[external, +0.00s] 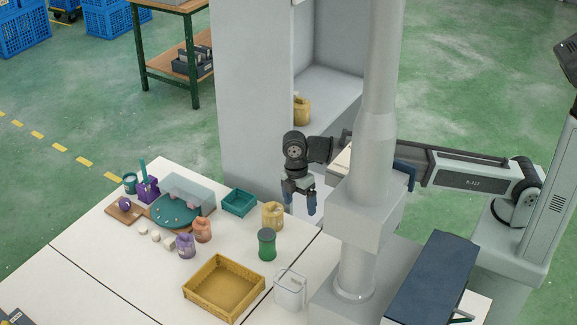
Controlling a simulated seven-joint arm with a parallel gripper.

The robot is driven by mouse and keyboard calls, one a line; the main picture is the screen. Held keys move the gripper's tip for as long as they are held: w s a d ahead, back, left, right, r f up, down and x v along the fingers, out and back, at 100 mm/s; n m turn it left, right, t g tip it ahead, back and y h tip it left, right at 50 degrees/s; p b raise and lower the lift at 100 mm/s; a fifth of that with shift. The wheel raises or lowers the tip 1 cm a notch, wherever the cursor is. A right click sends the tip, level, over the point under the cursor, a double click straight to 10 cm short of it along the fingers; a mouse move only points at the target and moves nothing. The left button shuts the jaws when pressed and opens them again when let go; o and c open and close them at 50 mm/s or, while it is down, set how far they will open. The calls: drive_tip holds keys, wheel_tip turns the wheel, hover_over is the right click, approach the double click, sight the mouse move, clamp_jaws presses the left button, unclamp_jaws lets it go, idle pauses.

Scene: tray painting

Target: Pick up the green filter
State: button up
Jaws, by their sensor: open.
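The green filter (267,244) is a green cylinder with a narrower middle and a dark top. It stands upright on the white table, behind the yellow tray in the external view. My gripper (299,203) hangs fingers down, above and to the right of the green filter. Its fingers are apart, with blue tips, and I see nothing between them. It does not touch the filter.
A yellow jar (272,216) stands close behind the filter. A yellow tray (258,289) and a clear bucket (290,289) lie in front. A teal tray (237,203), an orange jar (202,230) and a purple jar (185,246) stand to the left. A grey column (372,160) rises at right.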

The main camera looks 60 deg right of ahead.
drive_tip(key=w+a+r, duration=0.1)
drive_tip(key=a+r, duration=0.1)
drive_tip(key=a, duration=0.2)
drive_tip(key=n+t, duration=0.1)
drive_tip(key=n, duration=0.1)
hover_over(266, 232)
drive_tip(key=shift+s+d+r, duration=0.15)
drive_tip(key=shift+s+r, duration=0.05)
drive_tip(key=shift+w+a+f+n, duration=0.1)
drive_tip(key=shift+a+f+n, duration=0.1)
drive_tip(key=shift+n, duration=0.1)
wheel_tip(266, 232, down, 8)
drive_tip(key=shift+f, duration=0.1)
drive_tip(key=shift+a+f, duration=0.15)
drive_tip(key=shift+f, duration=2.55)
drive_tip(key=c, duration=1.2)
